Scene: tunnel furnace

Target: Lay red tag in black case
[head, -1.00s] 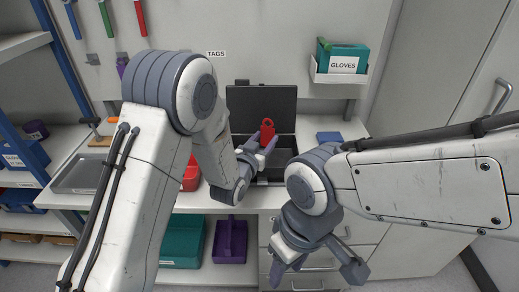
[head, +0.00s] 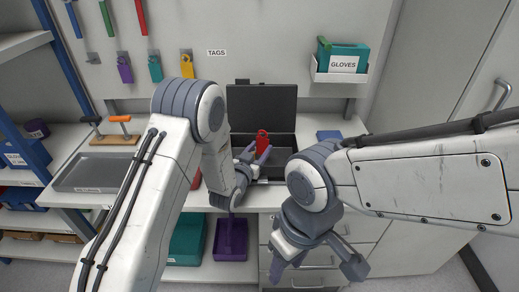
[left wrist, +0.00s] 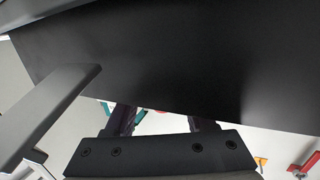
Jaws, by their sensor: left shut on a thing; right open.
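The black case stands open on the counter, its raised lid (head: 262,108) at the back. The red tag (head: 263,138) is upright over the case's open lower part, in front of the lid. My left gripper (head: 257,155) is shut on the red tag at its lower end. A small yellow patch shows beside the tag; I cannot tell what it is. My right gripper (head: 315,266) is open and empty, low before the drawers.
Purple (head: 125,70), teal (head: 155,68) and yellow (head: 187,65) tags hang on the back wall. A grey tray (head: 95,172) lies on the left counter. A blue object (head: 329,135) lies right of the case. A GLOVES box (head: 343,60) hangs above right. Bins stand below.

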